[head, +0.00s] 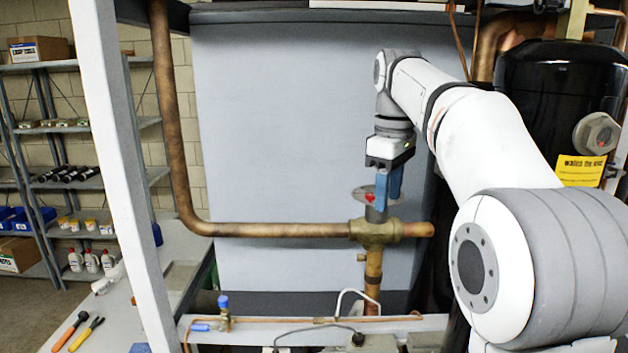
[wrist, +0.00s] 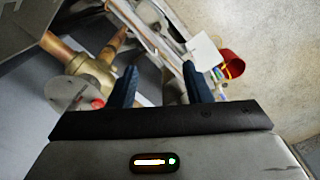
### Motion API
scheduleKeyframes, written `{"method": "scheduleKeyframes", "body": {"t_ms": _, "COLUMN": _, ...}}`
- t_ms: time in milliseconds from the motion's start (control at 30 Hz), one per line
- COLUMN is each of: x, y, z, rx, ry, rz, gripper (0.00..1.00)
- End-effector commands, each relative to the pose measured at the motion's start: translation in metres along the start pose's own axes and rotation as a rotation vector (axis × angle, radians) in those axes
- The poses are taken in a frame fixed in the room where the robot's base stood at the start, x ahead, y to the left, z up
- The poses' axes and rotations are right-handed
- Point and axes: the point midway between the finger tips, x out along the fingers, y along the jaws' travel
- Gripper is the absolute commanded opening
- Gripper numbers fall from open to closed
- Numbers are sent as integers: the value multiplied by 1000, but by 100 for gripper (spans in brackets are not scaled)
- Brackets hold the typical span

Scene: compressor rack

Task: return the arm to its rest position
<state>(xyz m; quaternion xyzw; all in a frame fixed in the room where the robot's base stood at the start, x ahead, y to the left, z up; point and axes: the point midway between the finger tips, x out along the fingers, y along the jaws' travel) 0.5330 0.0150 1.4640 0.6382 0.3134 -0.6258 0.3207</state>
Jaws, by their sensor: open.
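My arm reaches in from the right in the head view, bent so that my gripper (head: 388,186) points down beside the brass valve (head: 375,232). The blue fingers are open and overlap the valve's round grey plate (head: 362,194) with its red mark in this view. In the wrist view my gripper (wrist: 157,88) shows two blue fingers apart, with no object clearly held between them. There the brass valve (wrist: 90,66) and the grey plate (wrist: 66,88) lie left of the fingers. Whether a finger touches the valve is hidden.
A copper pipe (head: 280,230) runs left from the valve and rises. A black compressor tank (head: 555,90) stands right, behind my arm. A white post (head: 118,150) rises at left. A bench (head: 110,315) holds hand tools. A red bin (wrist: 232,64) shows in the wrist view.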

Motion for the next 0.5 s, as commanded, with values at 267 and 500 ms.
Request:
{"method": "scheduleKeyframes", "body": {"t_ms": 267, "x": 31, "y": -21, "z": 20, "rx": 130, "ry": 26, "rz": 29, "gripper": 45}}
{"method": "scheduleKeyframes", "body": {"t_ms": 500, "x": 83, "y": -56, "z": 51, "rx": 319, "ry": 71, "rz": 67, "gripper": 45}}
